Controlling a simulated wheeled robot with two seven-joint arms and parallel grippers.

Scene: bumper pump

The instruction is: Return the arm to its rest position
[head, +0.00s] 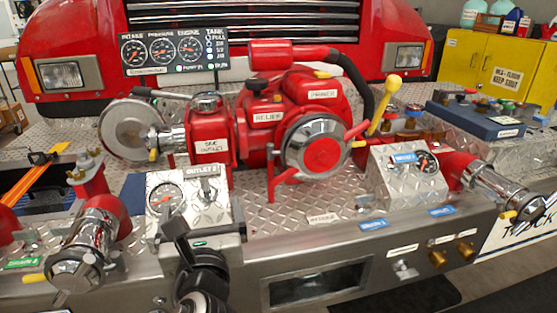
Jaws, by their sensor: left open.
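My left gripper (182,232) is black and comes up from the bottom edge, left of centre. It is open, with nothing seen between its fingers. It is in front of the outlet 2 gauge panel (158,226), over the front edge of the bumper. I cannot tell whether it touches the panel. My right gripper is not in view. The red pump (300,95) with chrome caps sits on the diamond-plate bumper deck (280,214) behind my left gripper.
A chrome outlet (88,240) stands left of my left gripper, and another (500,190) sticks out at the right. A second gauge panel (400,190) and a yellow-knobbed lever (385,105) are right of centre. A yellow cabinet (500,70) stands at the back right.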

